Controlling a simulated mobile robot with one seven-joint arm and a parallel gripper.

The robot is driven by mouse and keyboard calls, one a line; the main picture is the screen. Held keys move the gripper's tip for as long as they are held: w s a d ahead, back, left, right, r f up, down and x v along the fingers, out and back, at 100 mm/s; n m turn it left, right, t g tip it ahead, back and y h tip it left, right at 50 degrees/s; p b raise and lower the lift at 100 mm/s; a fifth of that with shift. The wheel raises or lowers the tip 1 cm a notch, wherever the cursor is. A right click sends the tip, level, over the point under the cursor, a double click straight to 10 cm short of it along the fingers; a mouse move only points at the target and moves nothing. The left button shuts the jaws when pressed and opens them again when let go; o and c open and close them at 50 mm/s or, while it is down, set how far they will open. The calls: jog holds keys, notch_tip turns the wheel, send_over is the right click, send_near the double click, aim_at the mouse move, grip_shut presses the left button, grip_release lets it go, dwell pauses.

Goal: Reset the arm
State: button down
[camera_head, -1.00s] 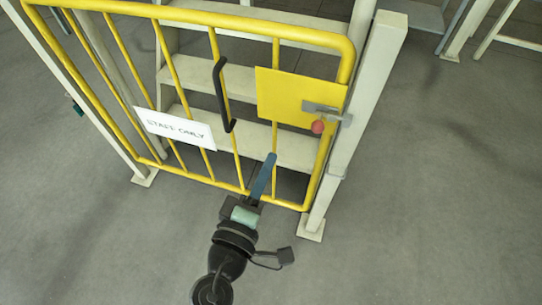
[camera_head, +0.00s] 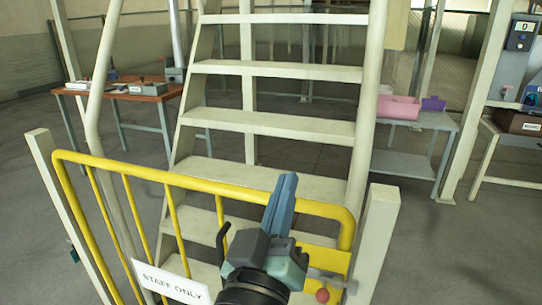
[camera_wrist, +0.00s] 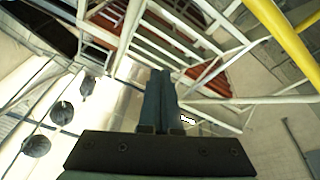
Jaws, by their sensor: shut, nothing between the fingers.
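My gripper (camera_head: 283,196) points up in front of the yellow gate (camera_head: 190,182) in the head view, with its blue fingers together and nothing between them. In the wrist view my gripper (camera_wrist: 159,75) also shows its two blue fingers side by side and touching. The gripper and wrist hide part of the gate's right half and most of its yellow latch plate. The gate stands between two pale posts and looks closed. Its red latch knob (camera_head: 322,295) shows at the lower right of my wrist.
Pale stairs (camera_head: 272,124) rise behind the gate. A white "STAFF ONLY" sign (camera_head: 172,283) hangs on its left part. A brown-topped table (camera_head: 125,92) stands at the back left. A pink bin (camera_head: 398,107) sits on a grey bench at the right. Open floor lies at the right.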

jog(key=s+a+r+m+t+y, duration=0.1)
jog(key=s+r+t+y, duration=0.4)
jog(key=r, duration=0.8)
jog(key=s+a+r+m+t+y, duration=0.15)
jog(key=s+r, duration=0.45)
jog(key=r, duration=0.6)
notch_tip(320, 180, up, 18)
jog(key=h+p, duration=0.1)
jog(key=p, duration=1.8)
jog(key=shift+w+d, duration=0.3)
jog(key=shift+t, duration=0.25)
